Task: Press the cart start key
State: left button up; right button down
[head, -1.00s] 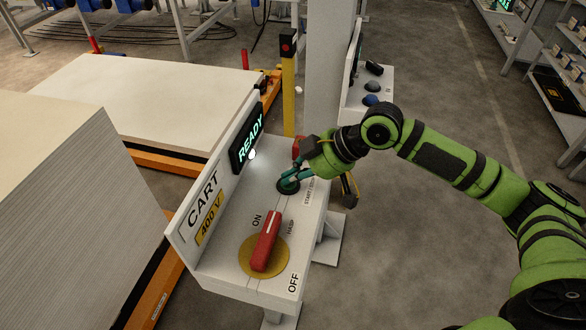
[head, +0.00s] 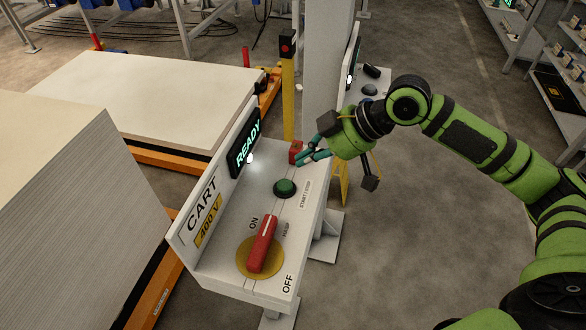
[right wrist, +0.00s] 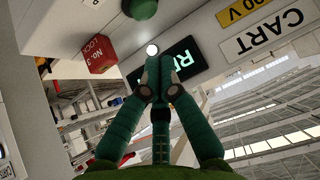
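The cart panel (head: 236,262) is a white console with CART and 400 V labels. Its round green key (head: 285,188), beside the START / STOP lettering, is uncovered; the key also shows at the top of the right wrist view (right wrist: 143,8). The display (head: 245,140) reads READY, with a lit white lamp (head: 250,158) below it. The red rotary handle (head: 262,244) lies on a yellow disc, its far end toward ON. My right gripper (head: 308,156) is off the key, toward the panel's far end. Its fingertips meet, empty, in the right wrist view (right wrist: 158,75). My left gripper is out of view.
A red lock block (head: 296,152) stands at the panel's far end, close to my right fingertips. A yellow post (head: 288,95) and a grey column (head: 325,70) rise behind. Stacked boards (head: 60,200) fill the left.

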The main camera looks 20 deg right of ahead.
jog(key=shift+b+v, duration=0.45)
jog(key=shift+v, duration=1.85)
jog(key=shift+w+a+r, duration=0.1)
